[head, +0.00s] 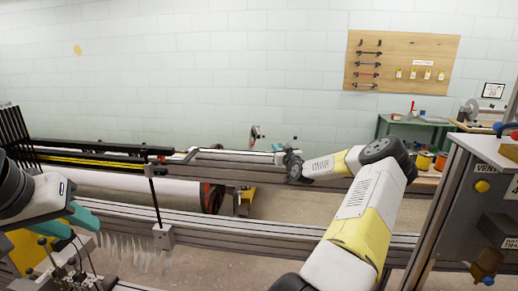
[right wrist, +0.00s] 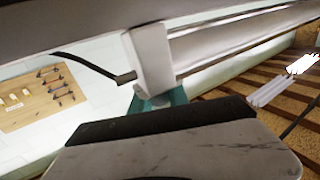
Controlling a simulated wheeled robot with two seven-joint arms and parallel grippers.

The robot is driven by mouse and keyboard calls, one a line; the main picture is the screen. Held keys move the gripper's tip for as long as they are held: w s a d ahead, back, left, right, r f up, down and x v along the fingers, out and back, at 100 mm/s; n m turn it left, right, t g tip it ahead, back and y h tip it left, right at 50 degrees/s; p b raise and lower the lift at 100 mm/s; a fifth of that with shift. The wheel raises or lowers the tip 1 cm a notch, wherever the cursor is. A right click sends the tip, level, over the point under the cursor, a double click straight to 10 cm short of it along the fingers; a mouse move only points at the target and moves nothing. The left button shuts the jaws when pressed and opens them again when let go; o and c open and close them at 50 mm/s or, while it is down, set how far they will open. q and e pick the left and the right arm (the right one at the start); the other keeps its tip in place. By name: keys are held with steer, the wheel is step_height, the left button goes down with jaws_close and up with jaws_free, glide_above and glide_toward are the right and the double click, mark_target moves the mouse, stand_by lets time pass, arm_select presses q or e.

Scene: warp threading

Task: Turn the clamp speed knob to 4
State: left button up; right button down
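I cannot make out a clamp speed knob or its scale in either view. My left gripper (head: 70,223) is at the lower left of the head view, with two teal fingers that look apart, above a rail and a row of pale teeth. My right arm reaches up and then left over the machine rails. Its gripper is mostly hidden behind the wrist in the head view. In the right wrist view a bit of teal of my right gripper (right wrist: 165,98) shows behind the dark edge of the hand, beside a white block (right wrist: 151,62). Whether it holds anything is hidden.
A grey control cabinet (head: 480,215) with a yellow button (head: 482,186) stands at the right. Long metal rails (head: 230,228) cross the middle. A black post (head: 154,195) rises from the front rail.

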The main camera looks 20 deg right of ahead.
steer(key=shift+w+a, duration=0.1)
steer(key=shift+a, duration=0.05)
steer(key=shift+s+d+f+m+g+h, duration=0.1)
steer(key=shift+d+m+g+h, duration=0.2)
steer(key=shift+m+h, duration=0.65)
steer(key=shift+s+d+m+g+h, duration=0.1)
steer(key=shift+d+m+g+h, duration=0.3)
steer(key=shift+h, duration=0.95)
steer(key=shift+a, duration=0.2)
steer(key=c, duration=1.3)
jaws_free()
steer(key=shift+o, duration=0.2)
steer(key=shift+s, duration=0.1)
steer(key=v, duration=0.7)
steer(key=shift+s, duration=0.3)
steer(key=shift+a, duration=0.15)
